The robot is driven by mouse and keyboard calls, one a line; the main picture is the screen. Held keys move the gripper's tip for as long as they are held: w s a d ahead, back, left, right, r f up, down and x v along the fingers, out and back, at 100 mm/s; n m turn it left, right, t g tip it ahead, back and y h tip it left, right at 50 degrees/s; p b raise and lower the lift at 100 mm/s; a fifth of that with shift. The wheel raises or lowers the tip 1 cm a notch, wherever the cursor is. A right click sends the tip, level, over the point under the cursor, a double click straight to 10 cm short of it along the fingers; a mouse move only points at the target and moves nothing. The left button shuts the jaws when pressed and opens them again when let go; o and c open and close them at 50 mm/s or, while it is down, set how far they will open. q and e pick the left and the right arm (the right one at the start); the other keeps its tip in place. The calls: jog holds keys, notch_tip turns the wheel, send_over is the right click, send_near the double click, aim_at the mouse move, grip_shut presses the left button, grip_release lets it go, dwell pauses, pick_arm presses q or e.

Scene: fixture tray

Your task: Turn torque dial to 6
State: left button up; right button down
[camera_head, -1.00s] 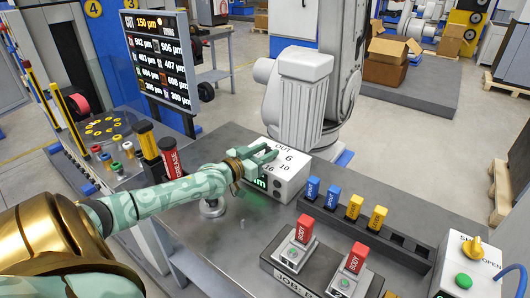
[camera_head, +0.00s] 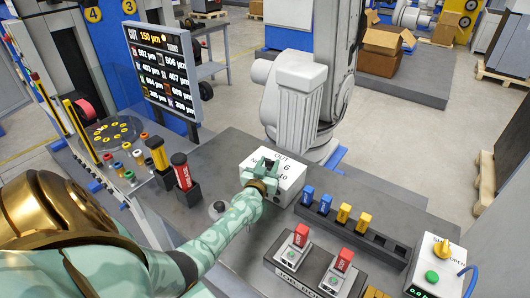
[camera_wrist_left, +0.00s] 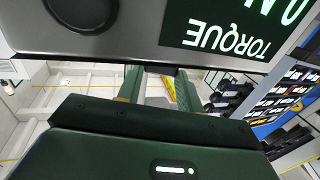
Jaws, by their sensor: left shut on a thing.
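The white torque box (camera_head: 286,187) stands on the grey bench, with OUT, 6 and 10 printed on its top. In the left wrist view, its front face (camera_wrist_left: 150,30) shows upside down, with a green TORQUE display (camera_wrist_left: 235,38) and a dark round part (camera_wrist_left: 82,12). My left gripper (camera_head: 265,165) is over the box's top, at the printed numbers. Its fingers show in the left wrist view (camera_wrist_left: 158,85) and pass behind the box's edge. It is shut on the torque dial, which the fingers and the box edge hide. My right gripper is not in view.
A rack (camera_head: 385,243) with blue and yellow pieces stands right of the box. A fixture with red BODY blocks (camera_head: 301,235) is in front. A controller (camera_head: 425,262) with a yellow knob stands far right. Red GREASE (camera_head: 182,176) and yellow bottles (camera_head: 157,153) stand left.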

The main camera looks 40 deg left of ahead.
pick_arm(q)
jog(key=shift+w+d+r+n+g+y, duration=0.2)
jog(key=shift+n+g+y, duration=0.1)
jog(key=shift+n+y, duration=0.25)
jog(key=shift+d+f+n+g+y+p, duration=0.15)
jog(key=shift+n+g+y+p, duration=0.2)
jog(key=shift+n+g+y, duration=0.55)
jog(key=shift+w+d+n+g+y, duration=0.1)
jog(key=shift+n+g+y, duration=0.65)
jog(key=shift+y, duration=0.7)
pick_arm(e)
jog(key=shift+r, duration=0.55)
pick_arm(q)
jog(key=o, duration=1)
